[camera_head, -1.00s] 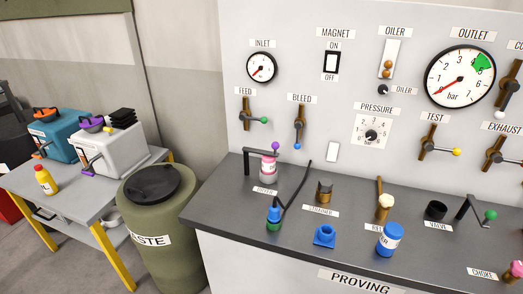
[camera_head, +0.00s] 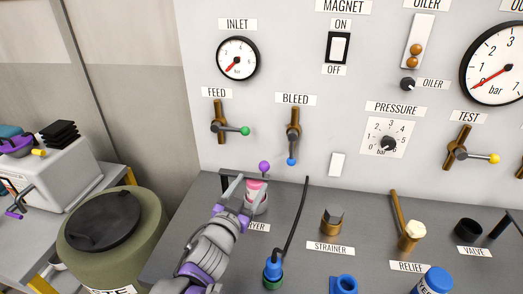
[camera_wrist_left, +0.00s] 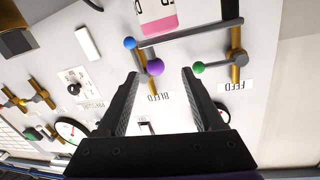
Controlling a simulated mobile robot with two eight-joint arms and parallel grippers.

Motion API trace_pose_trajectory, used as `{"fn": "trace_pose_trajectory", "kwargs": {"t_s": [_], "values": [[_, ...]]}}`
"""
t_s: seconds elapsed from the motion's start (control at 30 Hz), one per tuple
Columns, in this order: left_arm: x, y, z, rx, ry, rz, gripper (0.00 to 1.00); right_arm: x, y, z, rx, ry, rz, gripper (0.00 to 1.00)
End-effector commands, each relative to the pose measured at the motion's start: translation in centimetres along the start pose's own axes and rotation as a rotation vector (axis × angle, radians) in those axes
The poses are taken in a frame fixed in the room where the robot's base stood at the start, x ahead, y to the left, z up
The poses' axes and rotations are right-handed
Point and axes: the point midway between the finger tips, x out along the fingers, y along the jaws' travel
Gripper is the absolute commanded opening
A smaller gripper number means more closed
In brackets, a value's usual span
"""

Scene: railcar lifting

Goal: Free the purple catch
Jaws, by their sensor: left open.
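The purple ball knob (camera_head: 264,166) of the catch stands at the top of the pink-and-white dryer canister (camera_head: 257,194), with a grey bracket arm (camera_head: 228,174) beside it. My left gripper (camera_head: 244,190) is in front of the canister and hides part of it and of its label. In the left wrist view the gripper (camera_wrist_left: 160,73) is open. The purple knob (camera_wrist_left: 155,67) appears between its fingertips, with nothing clearly gripped. The canister (camera_wrist_left: 157,16) and the bar show beyond. Whether a finger touches the knob cannot be told. My right gripper is not in view.
The panel carries the green-tipped feed valve (camera_head: 229,128) and blue-tipped bleed valve (camera_head: 292,140) just above. The strainer (camera_head: 332,222) stands farther right. A waste bin (camera_head: 140,235) is left of the bench.

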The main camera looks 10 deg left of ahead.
Motion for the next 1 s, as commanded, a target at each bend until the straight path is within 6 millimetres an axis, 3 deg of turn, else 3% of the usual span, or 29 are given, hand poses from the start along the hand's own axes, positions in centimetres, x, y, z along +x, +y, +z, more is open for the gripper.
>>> {"fn": "trace_pose_trajectory", "kwargs": {"t_s": [0.27,0.73,1.0], "values": [[1.8,0.9,-0.7,0.007,0.044,0.038,0.69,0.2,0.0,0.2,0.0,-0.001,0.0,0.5],[9.8,1.1,-1.0,0.008,0.042,0.036,0.69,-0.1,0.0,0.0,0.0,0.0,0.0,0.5],[11.4,1.2,-1.1,0.008,0.042,0.035,0.69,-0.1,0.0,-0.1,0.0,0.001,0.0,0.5]]}}
